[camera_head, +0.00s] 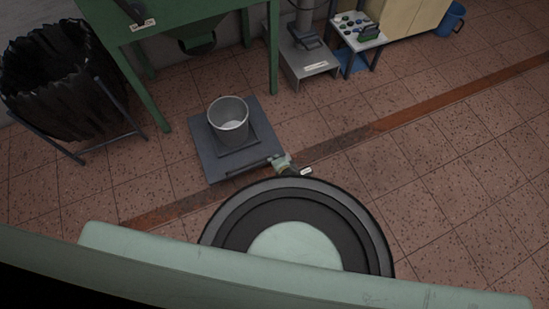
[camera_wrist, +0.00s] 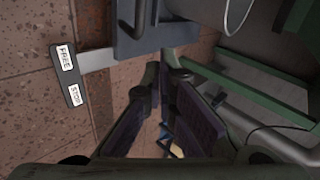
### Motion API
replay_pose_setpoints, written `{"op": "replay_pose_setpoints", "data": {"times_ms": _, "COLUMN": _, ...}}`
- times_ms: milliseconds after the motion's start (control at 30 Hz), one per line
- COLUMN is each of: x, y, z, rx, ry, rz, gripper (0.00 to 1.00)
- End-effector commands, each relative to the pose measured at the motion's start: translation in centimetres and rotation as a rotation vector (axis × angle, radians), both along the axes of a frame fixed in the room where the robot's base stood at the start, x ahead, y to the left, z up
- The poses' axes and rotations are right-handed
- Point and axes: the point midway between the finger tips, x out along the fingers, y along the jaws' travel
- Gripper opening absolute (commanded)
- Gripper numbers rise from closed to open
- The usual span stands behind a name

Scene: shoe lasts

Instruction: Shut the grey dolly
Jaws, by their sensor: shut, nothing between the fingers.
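The grey dolly (camera_head: 205,150) is a flat dark square platform on the tiled floor, with a metal bucket (camera_head: 228,122) standing on it. Its edge also shows at the top of the wrist view (camera_wrist: 160,38). From that edge a pale bar (camera_wrist: 98,59) runs left to a dark grey pedal (camera_wrist: 71,78) with two white labels, FREE and STOP. A small white label (camera_head: 306,171) shows by the dolly's near right corner in the head view. My gripper (camera_wrist: 162,72) is shut and empty, right of the pedal and apart from it in the picture.
A green table (camera_head: 190,12) stands behind the dolly, and a black-lined bin (camera_head: 48,85) at the left. A grey stand (camera_head: 310,62) and a small table (camera_head: 356,32) with several small items are at the back. Floor at the right is clear.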

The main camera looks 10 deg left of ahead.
Motion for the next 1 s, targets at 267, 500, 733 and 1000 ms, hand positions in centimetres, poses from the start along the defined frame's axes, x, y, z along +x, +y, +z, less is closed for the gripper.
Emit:
{"op": "replay_pose_setpoints", "data": {"times_ms": 267, "x": -4.5, "y": -2.5, "z": -3.9, "rx": 0.035, "ry": 0.133, "rz": -0.073, "gripper": 0.0}}
{"op": "replay_pose_setpoints", "data": {"times_ms": 500, "x": -2.1, "y": -1.0, "z": -7.4, "rx": 0.033, "ry": 0.128, "rz": -0.068, "gripper": 0.0}}
{"op": "replay_pose_setpoints", "data": {"times_ms": 733, "x": 0.4, "y": 0.8, "z": -10.8, "rx": 0.034, "ry": 0.127, "rz": -0.068, "gripper": 0.0}}
{"op": "replay_pose_setpoints", "data": {"times_ms": 1000, "x": 3.3, "y": 2.7, "z": -11.4, "rx": 0.033, "ry": 0.126, "rz": -0.068, "gripper": 0.0}}
